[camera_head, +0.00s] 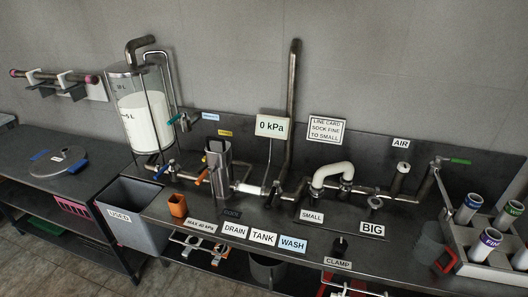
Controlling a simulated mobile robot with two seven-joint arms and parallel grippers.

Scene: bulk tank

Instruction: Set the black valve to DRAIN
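Three plates, DRAIN (235,230), TANK (262,234) and WASH (293,244), lie in a row along the front of the steel bench. Behind them a small dark fitting (275,188) sits on the pipe run, right of a white pipe section; it may be the black valve. It is too small to tell which plate its handle points to. A black knob (340,243) stands behind the CLAMP plate (338,262). Neither of my grippers is in view.
A clear tank (148,118) of white liquid stands at the back left. A 0 kPa display (270,126) stands behind the pipes. A USED bin (135,228) is at the left, a crate of labelled cylinders (483,262) at the right. An orange cup (178,205) stands near the front edge.

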